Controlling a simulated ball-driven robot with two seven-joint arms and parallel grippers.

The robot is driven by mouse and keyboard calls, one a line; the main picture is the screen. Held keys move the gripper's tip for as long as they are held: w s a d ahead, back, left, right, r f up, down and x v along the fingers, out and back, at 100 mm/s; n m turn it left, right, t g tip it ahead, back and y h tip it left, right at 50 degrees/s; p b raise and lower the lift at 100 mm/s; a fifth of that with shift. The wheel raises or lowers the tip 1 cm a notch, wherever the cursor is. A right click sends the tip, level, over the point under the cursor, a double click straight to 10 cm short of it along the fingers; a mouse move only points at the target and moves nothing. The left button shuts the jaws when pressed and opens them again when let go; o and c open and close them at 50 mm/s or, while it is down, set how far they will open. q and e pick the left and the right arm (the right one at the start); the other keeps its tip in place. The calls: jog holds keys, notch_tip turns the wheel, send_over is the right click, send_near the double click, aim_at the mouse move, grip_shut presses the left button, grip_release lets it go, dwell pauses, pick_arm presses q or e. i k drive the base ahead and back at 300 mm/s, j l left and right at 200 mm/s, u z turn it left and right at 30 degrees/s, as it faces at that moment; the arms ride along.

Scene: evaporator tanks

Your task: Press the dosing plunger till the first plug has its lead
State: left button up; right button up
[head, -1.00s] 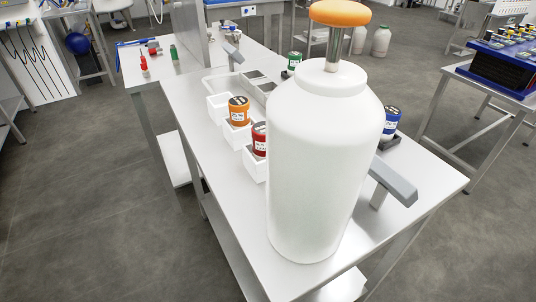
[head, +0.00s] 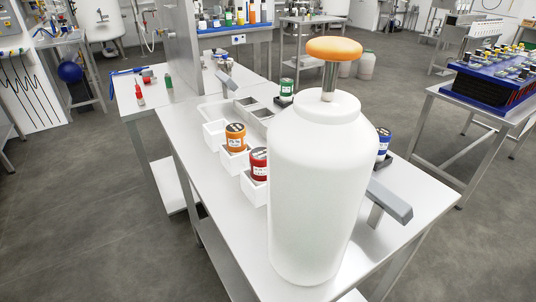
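A big white bottle (head: 318,190) stands upright at the front of the steel table. Its dosing plunger has an orange round cap (head: 334,49) on a metal stem (head: 328,80), and the stem shows clear above the bottle's neck. Plugs with coloured bodies and dark tops stand behind and beside it: an orange one (head: 236,138) and a red one (head: 259,163) in white boxes, a green one (head: 286,91) further back, and a blue one (head: 383,143) partly hidden by the bottle. I cannot tell whether any plug has lead. Neither of my grippers is in view.
The steel table (head: 180,125) has bare room along its left side. A grey bar (head: 388,199) on a post sticks out right of the bottle. A blue rack (head: 492,85) stands on another table at right. Open floor lies left and right.

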aim_at(333, 49)
jog(key=k+j, duration=0.2)
jog(key=j, duration=0.15)
jog(key=k+j+u, duration=0.1)
jog(key=j, duration=0.25)
jog(key=k+j, duration=0.2)
jog(key=j, duration=0.15)
jog(key=k+j+u, duration=0.1)
jog(key=j, duration=0.25)
jog(key=k, duration=0.1)
